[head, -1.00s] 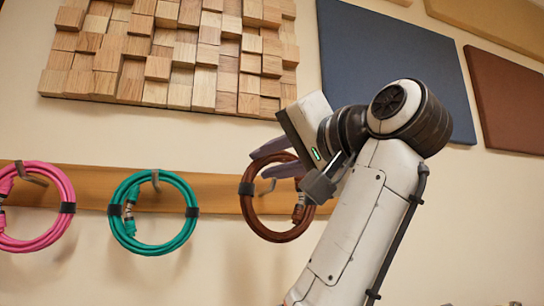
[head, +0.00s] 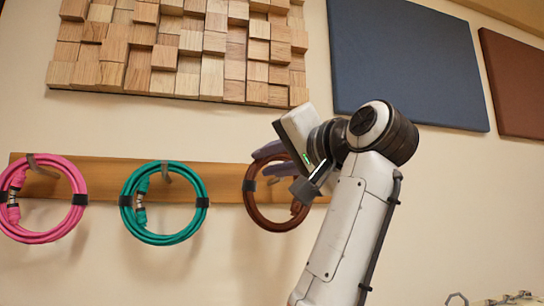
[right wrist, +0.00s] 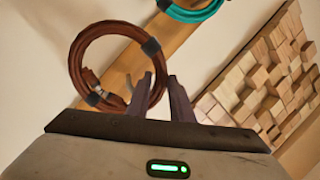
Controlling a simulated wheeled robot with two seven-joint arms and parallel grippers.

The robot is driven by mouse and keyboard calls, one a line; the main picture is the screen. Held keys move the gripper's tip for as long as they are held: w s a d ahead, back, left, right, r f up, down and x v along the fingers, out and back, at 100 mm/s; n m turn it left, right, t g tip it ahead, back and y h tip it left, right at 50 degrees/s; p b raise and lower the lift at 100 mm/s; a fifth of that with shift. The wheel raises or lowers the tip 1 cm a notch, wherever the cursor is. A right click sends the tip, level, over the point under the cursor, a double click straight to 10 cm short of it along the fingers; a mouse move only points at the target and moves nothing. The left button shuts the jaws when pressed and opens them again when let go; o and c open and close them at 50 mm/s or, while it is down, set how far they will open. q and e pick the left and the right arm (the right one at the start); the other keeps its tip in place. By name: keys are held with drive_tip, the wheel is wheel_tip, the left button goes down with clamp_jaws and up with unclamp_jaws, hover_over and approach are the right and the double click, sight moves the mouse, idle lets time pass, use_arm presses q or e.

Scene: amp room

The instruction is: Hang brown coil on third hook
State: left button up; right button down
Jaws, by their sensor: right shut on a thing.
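The brown coil (head: 249,205) is a ring of cable with a dark band, held upright against the wooden hook board on the wall. My right gripper (head: 272,164) is shut on its upper part. In the right wrist view the coil (right wrist: 76,62) passes between the two fingers (right wrist: 160,92). The third hook (head: 272,181) shows inside the ring, and also in the right wrist view (right wrist: 128,84). I cannot tell whether the coil rests on it. My left gripper is out of view.
A teal coil (head: 127,218) hangs on the middle hook and a pink coil (head: 82,185) on the left hook. A wood-block panel (head: 170,50) and a blue panel (head: 405,60) are above. The wall below the board is clear.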

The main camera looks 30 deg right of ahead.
drive_tip(key=shift+w+d+p, duration=0.15)
drive_tip(key=shift+w+p, duration=0.05)
drive_tip(key=shift+w, duration=0.45)
drive_tip(key=shift+w+d+p, duration=0.15)
drive_tip(key=shift+w, duration=0.45)
drive_tip(key=shift+w+d+f+b, duration=0.1)
drive_tip(key=shift+w+f+b, duration=0.2)
drive_tip(key=shift+f, duration=0.25)
drive_tip(key=shift+w+d+f+b, duration=0.1)
drive_tip(key=shift+w+f+b, duration=0.15)
drive_tip(key=shift+f, duration=0.25)
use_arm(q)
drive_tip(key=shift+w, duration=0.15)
use_arm(e)
drive_tip(key=shift+f, duration=0.15)
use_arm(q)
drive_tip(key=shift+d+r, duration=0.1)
use_arm(e)
drive_tip(key=shift+w, duration=0.1)
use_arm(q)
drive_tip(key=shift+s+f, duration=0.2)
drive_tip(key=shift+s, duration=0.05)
use_arm(e)
drive_tip(key=shift+f, duration=0.1)
drive_tip(key=c, duration=1.5)
unclamp_jaws()
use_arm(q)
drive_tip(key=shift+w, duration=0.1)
